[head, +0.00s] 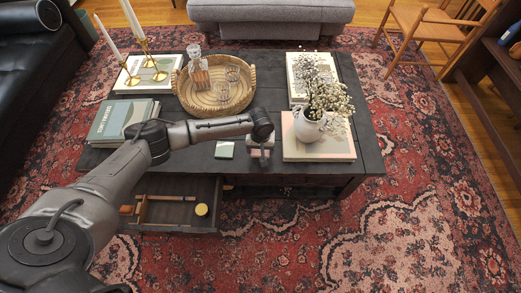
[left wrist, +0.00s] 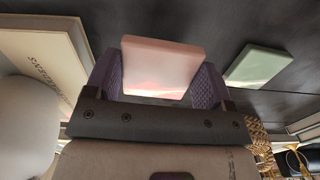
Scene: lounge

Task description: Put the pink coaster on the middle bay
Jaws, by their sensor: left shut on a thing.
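The pink coaster (left wrist: 160,68) is a square slab between the two purple finger pads of my left gripper (left wrist: 155,85) in the left wrist view. The gripper is shut on it. In the head view my left gripper (head: 259,150) points down over the front edge of the dark coffee table, and the coaster (head: 260,154) shows small below it. I cannot tell whether the coaster touches the table. An open drawer (head: 180,185) juts out at the table's front left, with wooden dividers (head: 143,208). My arm hides part of it. My right gripper is not in view.
A green coaster (head: 224,149) lies on the table left of the gripper. A white flower vase (head: 308,126) on a book stands close on the right. A woven tray (head: 215,100) with a decanter is behind.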

